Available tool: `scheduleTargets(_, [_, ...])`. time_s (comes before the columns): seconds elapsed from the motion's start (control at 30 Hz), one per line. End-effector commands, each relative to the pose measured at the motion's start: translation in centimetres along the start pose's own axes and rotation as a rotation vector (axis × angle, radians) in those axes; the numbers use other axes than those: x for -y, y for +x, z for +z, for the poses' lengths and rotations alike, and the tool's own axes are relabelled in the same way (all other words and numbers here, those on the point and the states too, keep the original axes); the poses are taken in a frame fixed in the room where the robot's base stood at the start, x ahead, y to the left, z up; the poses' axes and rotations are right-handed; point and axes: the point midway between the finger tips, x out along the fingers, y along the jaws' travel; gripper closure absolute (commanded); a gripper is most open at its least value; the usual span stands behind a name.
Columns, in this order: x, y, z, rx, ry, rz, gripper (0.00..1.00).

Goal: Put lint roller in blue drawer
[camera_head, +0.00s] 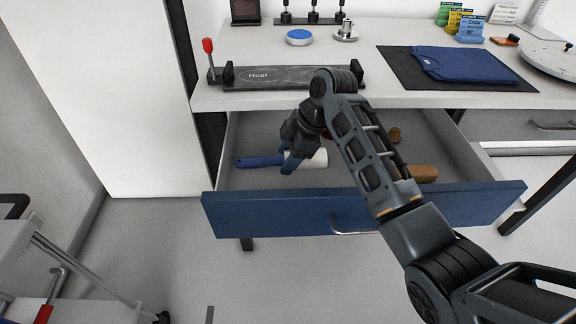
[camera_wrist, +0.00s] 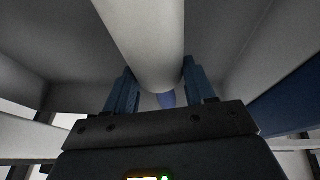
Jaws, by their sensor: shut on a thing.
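The lint roller, with a blue handle (camera_head: 260,161) and a white roll (camera_head: 318,158), is inside the open blue drawer (camera_head: 290,213), near its left side. My gripper (camera_head: 291,162) is low in the drawer and shut on the lint roller. In the wrist view the white roll (camera_wrist: 146,38) runs between the two blue fingers of my gripper (camera_wrist: 156,88), with a bit of the blue handle (camera_wrist: 167,99) beyond. Whether the roller touches the drawer floor cannot be told. My arm hides the middle of the drawer.
A brown object (camera_head: 424,173) lies at the drawer's right, with a small brown piece (camera_head: 394,134) farther back. The tabletop above holds a black bar device (camera_head: 270,77), a blue round tin (camera_head: 299,37) and a folded blue shirt (camera_head: 460,64) on a dark mat.

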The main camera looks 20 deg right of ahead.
Motion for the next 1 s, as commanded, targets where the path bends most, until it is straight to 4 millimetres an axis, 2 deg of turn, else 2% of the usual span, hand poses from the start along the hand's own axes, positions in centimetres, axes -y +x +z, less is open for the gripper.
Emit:
scheduleTargets(0.17, [0.2, 1.1, 0.3, 0.0, 0.002, -0.002, 0.9])
scheduleTargets(0.4, [0.6, 3.8, 1.4, 0.0, 0.001, -0.001, 0.9])
scheduleTargets(0.73, [0.6, 4.0, 1.6, 0.0, 0.0, 0.0, 0.9])
scheduleTargets(0.77, [0.6, 4.0, 1.6, 0.0, 0.0, 0.0, 0.44])
scheduleTargets(1.0, [0.6, 4.0, 1.5, 0.0, 0.0, 0.0, 0.21])
